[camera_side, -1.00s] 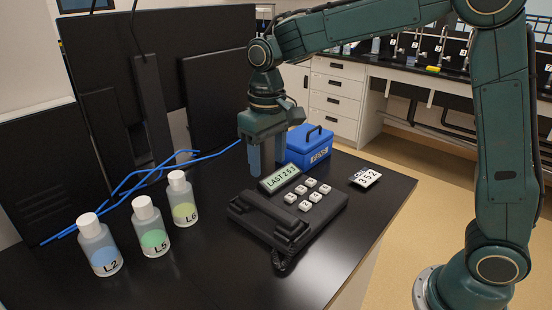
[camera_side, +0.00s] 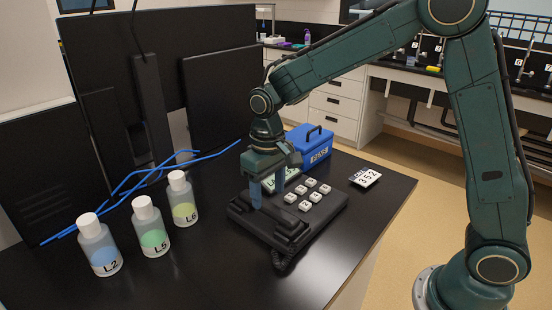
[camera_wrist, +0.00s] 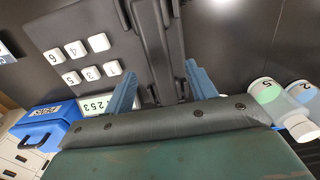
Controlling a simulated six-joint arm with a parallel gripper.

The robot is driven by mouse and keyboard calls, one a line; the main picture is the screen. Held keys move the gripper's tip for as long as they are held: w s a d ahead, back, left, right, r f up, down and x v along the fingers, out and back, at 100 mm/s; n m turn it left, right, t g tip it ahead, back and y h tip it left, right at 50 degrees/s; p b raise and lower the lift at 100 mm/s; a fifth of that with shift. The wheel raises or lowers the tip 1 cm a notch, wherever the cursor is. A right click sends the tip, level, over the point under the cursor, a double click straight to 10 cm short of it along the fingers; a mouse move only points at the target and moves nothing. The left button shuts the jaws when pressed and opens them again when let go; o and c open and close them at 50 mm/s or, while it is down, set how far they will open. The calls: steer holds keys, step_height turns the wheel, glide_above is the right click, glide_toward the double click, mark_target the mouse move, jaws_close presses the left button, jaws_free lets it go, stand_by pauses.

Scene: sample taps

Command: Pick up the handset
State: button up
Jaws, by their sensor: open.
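The black handset (camera_side: 278,227) lies along the left side of the black desk phone (camera_side: 325,212), which has white number keys. In the wrist view the handset (camera_wrist: 158,45) runs lengthwise between my two blue fingers. My gripper (camera_side: 267,198) is open over the handset's far part, pointing down, one finger towards the bottles and one towards the keys. It also shows in the wrist view (camera_wrist: 161,72). I cannot tell whether the fingers touch the handset. The phone's display is partly hidden behind my gripper in the side view.
Bottles L2 (camera_side: 99,248), L5 (camera_side: 151,229) and L6 (camera_side: 182,202) stand left of the phone. A blue box (camera_side: 312,150) stands behind it and a number card (camera_side: 365,177) lies to its right. Blue cables (camera_side: 125,187) and dark monitors are at the back left.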

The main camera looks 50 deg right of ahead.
mark_target(267, 205)
steer(key=shift+w+f, duration=0.15)
steer(key=shift+f, duration=1.1)
steer(key=shift+w+f, duration=0.1)
steer(key=shift+f, duration=1.1)
steer(key=c, duration=1.2)
steer(key=shift+o, duration=0.2)
steer(key=shift+r, duration=0.15)
step_height(267, 205, up, 20)
